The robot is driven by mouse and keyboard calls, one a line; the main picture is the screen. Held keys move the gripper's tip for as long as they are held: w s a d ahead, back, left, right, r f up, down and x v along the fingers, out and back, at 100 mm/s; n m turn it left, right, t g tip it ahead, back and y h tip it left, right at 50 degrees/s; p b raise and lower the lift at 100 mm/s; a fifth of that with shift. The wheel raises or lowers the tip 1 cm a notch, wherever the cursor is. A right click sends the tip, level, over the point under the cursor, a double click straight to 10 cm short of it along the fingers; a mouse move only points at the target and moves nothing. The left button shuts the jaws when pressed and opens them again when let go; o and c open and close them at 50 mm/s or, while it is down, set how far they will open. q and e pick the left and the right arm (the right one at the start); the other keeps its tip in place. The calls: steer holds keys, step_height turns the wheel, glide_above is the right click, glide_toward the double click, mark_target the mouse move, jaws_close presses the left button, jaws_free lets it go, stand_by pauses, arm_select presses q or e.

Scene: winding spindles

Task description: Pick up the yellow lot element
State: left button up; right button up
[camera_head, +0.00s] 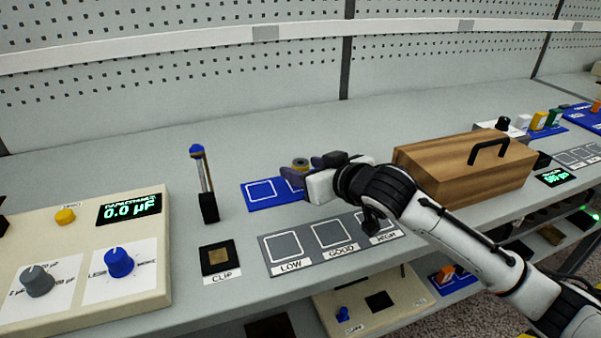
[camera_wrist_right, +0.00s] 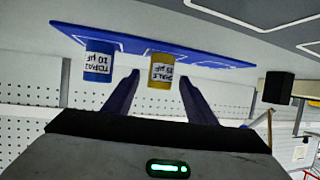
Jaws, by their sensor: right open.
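The yellow lot element (camera_wrist_right: 161,56) is a small cylinder with a white printed label in the right wrist view, where the scene appears upside down. It stands on a blue mat (camera_head: 262,191). The two dark fingers of this gripper (camera_wrist_right: 159,80) are open, one to each side of the yellow element in the wrist picture. I cannot tell whether they touch it. My left gripper is not in view.
A blue labelled element (camera_wrist_right: 98,75) stands beside the yellow one on the mat. A grey LOW/GOOD/HIGH tray (camera_head: 300,263), a black clip block (camera_head: 218,259) and an upright post (camera_head: 207,190) are near. A wooden box (camera_head: 450,175) stands right. The capacitance meter (camera_head: 90,260) is left.

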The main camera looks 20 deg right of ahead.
steer(key=c, duration=1.1)
